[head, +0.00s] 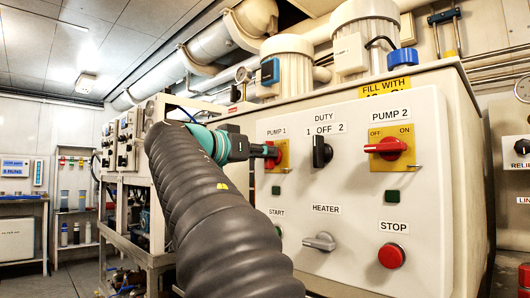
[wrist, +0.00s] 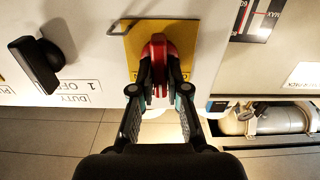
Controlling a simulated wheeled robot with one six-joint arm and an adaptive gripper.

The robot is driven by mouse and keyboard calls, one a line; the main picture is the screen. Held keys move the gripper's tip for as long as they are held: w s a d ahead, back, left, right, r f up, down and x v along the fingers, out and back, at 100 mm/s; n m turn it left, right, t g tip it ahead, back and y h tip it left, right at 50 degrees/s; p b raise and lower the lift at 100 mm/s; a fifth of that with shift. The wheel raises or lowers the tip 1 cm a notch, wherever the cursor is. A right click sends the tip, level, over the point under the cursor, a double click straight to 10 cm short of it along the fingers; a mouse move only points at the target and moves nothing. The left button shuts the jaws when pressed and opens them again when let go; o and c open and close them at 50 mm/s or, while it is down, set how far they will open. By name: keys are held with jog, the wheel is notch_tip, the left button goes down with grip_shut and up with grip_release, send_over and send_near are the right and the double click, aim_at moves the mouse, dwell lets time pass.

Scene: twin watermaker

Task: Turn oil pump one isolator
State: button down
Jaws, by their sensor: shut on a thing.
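The oil pump one isolator is a red rotary handle (head: 279,153) on a yellow plate (head: 285,168) under the PUMP 1 label, on the white panel's left part. My gripper (head: 270,151) reaches it from the left and partly hides it in the head view. In the wrist view the red handle (wrist: 158,58) stands between my two fingertips (wrist: 158,88), in front of the yellow plate (wrist: 132,45). The fingers are shut on the handle. The exact handle angle and the plate's ON/OFF marks are hidden.
Right of the isolator are the black DUTY selector (head: 321,151) and the red PUMP 2 isolator (head: 386,148), lying horizontal. Below are a HEATER handle (head: 320,241) and a red STOP button (head: 391,256). A wire hook (wrist: 122,26) sits at the yellow plate's edge.

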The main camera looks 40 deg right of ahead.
jog(key=shift+w+f+n+p, duration=0.15)
jog(key=shift+n+p, duration=1.15)
jog(key=shift+n, duration=1.6)
jog(key=shift+w+f+n+p, duration=0.1)
jog(key=shift+n+p, duration=1.25)
jog(key=shift+n, duration=1.55)
jog(key=shift+w+f+n+p, duration=0.15)
jog(key=shift+n+p, duration=1.15)
jog(key=shift+n, duration=1.6)
jog(key=c, duration=1.2)
grip_release()
jog(key=shift+o, duration=0.2)
jog(key=shift+a, duration=0.1)
jog(key=a, duration=1.2)
jog(key=shift+s, duration=0.45)
